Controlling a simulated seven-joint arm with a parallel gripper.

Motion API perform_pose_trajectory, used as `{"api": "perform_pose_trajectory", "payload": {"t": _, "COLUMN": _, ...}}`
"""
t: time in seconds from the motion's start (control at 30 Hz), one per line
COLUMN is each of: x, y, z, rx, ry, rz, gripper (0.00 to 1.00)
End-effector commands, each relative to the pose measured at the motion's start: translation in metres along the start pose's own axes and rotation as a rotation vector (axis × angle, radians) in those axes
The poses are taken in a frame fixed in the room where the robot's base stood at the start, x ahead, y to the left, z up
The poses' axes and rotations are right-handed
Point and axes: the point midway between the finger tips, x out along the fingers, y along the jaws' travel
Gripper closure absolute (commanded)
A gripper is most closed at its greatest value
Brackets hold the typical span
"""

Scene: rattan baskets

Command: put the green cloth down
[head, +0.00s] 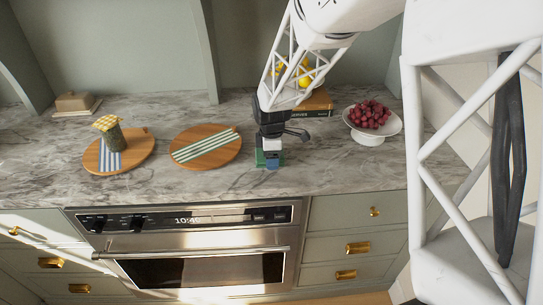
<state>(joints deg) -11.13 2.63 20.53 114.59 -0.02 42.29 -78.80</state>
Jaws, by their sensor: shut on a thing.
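My gripper (270,156) is over the front part of the counter, right of the middle round board. It is shut on a small dark green piece, the green cloth (260,158), which shows beside the fingers. A bit of blue shows at the fingertips. The gripper hides part of the cloth, and I cannot tell whether it touches the counter. A green-and-white striped cloth (205,148) lies flat across the middle round wooden board (180,138), apart from my gripper.
Another round board (140,150) at left bears a blue-striped cloth and a grey cup with a yellow patterned top (108,130). A white stand (371,139) with red fruit is at right. A book (318,112) lies behind my arm. The counter (330,170) is clear right of the gripper.

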Motion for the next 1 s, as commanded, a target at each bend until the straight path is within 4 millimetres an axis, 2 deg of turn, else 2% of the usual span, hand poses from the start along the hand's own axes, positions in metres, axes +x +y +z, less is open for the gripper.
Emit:
{"api": "perform_pose_trajectory", "payload": {"t": 0.57, "x": 0.01, "y": 0.0, "z": 0.0, "rx": 0.0, "ry": 0.0, "rz": -0.002, "gripper": 0.58}}
{"api": "perform_pose_trajectory", "payload": {"t": 0.6, "x": 0.011, "y": 0.0, "z": 0.0, "rx": 0.0, "ry": 0.0, "rz": -0.002, "gripper": 0.3}}
{"api": "perform_pose_trajectory", "payload": {"t": 0.73, "x": 0.013, "y": -0.001, "z": 0.0, "rx": 0.0, "ry": -0.001, "rz": -0.005, "gripper": 0.11}}
{"api": "perform_pose_trajectory", "payload": {"t": 0.77, "x": 0.013, "y": -0.002, "z": 0.0, "rx": 0.0, "ry": -0.001, "rz": -0.006, "gripper": 0.07}}
{"api": "perform_pose_trajectory", "payload": {"t": 1.0, "x": 0.017, "y": -0.005, "z": 0.0, "rx": 0.0, "ry": -0.002, "rz": -0.015, "gripper": 0.07}}
